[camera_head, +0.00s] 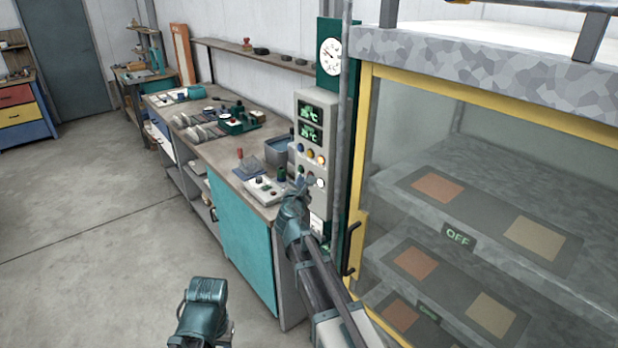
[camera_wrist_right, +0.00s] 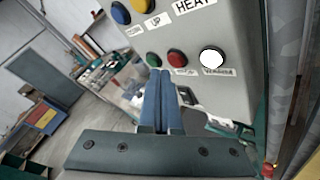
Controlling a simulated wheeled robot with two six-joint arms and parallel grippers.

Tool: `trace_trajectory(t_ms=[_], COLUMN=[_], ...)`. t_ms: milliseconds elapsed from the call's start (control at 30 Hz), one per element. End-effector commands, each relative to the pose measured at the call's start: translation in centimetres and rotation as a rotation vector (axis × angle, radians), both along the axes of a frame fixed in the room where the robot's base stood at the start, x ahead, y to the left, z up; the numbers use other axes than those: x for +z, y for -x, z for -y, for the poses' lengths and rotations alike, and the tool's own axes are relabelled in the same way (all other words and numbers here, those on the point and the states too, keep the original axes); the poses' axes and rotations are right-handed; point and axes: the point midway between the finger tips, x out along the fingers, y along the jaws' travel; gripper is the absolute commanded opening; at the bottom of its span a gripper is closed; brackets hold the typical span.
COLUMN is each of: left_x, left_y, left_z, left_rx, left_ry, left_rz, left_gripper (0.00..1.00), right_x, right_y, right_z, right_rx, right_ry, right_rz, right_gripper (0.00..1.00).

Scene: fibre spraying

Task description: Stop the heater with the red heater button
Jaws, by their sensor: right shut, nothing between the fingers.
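The red button (camera_wrist_right: 177,58) sits in the lower row of the grey control panel (camera_wrist_right: 225,95), between a green button (camera_wrist_right: 153,59) and a white button (camera_wrist_right: 212,60). My right gripper (camera_wrist_right: 163,95) is shut and empty. Its fingertips point at the panel, just below the green and red buttons; I cannot tell whether they touch it. In the head view my right gripper (camera_head: 299,188) is in front of the lower part of the panel (camera_head: 312,112) and partly covers that row. A teal end of my left arm (camera_head: 205,300) hangs low at the bottom; its fingers do not show.
A glass-fronted cabinet with a yellow frame (camera_head: 364,140) stands right of the panel, with a dark handle (camera_head: 352,250) and an OFF sign (camera_head: 458,237) inside. A workbench (camera_head: 215,150) with tools and a small button box (camera_head: 265,190) lies left. The floor (camera_head: 100,250) is clear.

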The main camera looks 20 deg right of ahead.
Motion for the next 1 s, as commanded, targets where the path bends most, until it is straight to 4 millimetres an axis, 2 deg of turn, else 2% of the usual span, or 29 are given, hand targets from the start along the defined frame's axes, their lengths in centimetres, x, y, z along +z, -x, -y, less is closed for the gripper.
trace_trajectory(t_ms=[400,1000], left_x=[0.0,0.0], left_y=[0.0,0.0], left_z=[0.0,0.0], left_rx=[0.000,0.000], left_ry=[0.000,0.000], left_rz=[0.000,0.000], left_gripper=[0.50,0.50], right_x=[0.0,0.0], right_y=[-0.3,-0.4], right_z=[0.8,1.0], right_rx=[-0.001,0.000], right_ry=[0.001,0.000], right_rz=[0.000,0.000], right_gripper=[0.00,0.00])
